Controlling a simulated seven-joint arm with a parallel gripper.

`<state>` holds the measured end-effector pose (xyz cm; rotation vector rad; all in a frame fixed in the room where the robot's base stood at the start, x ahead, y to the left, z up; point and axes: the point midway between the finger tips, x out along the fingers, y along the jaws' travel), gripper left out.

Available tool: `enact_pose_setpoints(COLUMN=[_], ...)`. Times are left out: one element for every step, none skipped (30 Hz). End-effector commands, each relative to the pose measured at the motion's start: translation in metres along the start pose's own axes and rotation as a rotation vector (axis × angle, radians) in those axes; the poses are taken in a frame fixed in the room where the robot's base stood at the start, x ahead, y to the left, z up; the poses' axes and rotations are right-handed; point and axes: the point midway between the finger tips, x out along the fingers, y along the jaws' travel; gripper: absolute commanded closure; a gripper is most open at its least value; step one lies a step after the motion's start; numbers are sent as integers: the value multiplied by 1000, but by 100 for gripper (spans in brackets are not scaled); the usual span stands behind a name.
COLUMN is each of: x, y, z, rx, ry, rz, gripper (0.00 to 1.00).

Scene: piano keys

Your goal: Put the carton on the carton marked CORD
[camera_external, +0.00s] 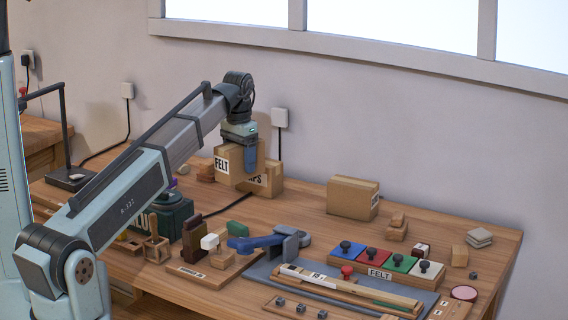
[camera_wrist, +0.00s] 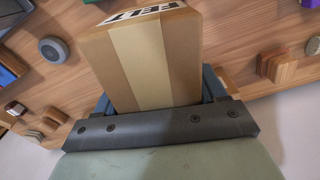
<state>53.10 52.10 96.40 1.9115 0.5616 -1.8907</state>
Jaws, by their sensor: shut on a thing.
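My gripper (camera_external: 246,158) is shut on a brown carton marked FELT (camera_external: 229,172), at the back left of the bench. In the wrist view this carton (camera_wrist: 150,58) stands between the two blue fingers (camera_wrist: 211,84), with its FELT label at the top edge. I cannot tell whether the two touch. A third carton (camera_external: 350,198) stands alone at the back right; the label on its right side is too small to read. No CORD marking is readable.
Bare bench lies between the held carton and the third carton.

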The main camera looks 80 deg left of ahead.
Motion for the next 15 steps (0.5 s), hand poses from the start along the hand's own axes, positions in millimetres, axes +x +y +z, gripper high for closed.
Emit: enact_pose_setpoints(x=[-4, -6, -8, -10, -13, -16, -19, -21, -25, -28, -31, -36, -39, -42, -46], y=[18, 26, 39, 48, 58, 70, 80, 90, 103, 113, 123, 136, 147, 156, 169], z=[-12, -18, -26, -32, -38, -46, -53, -60, -69, -76, -83, -93, -100, -107, -117], rx=[28, 42, 61, 75, 89, 108, 122, 136, 155, 169, 183, 201, 214, 224, 235], ry=[3, 5, 7, 9, 10, 13, 15, 17, 19, 21, 22, 24, 25, 26, 26], rz=[-1, -1, -1, -1, -1, -1, -2, -2, -2, -2, -2, -1, -1, -1, -1], gripper=[69, 69, 69, 69, 69, 69, 69, 69, 69, 69, 69, 69, 69, 69, 69])
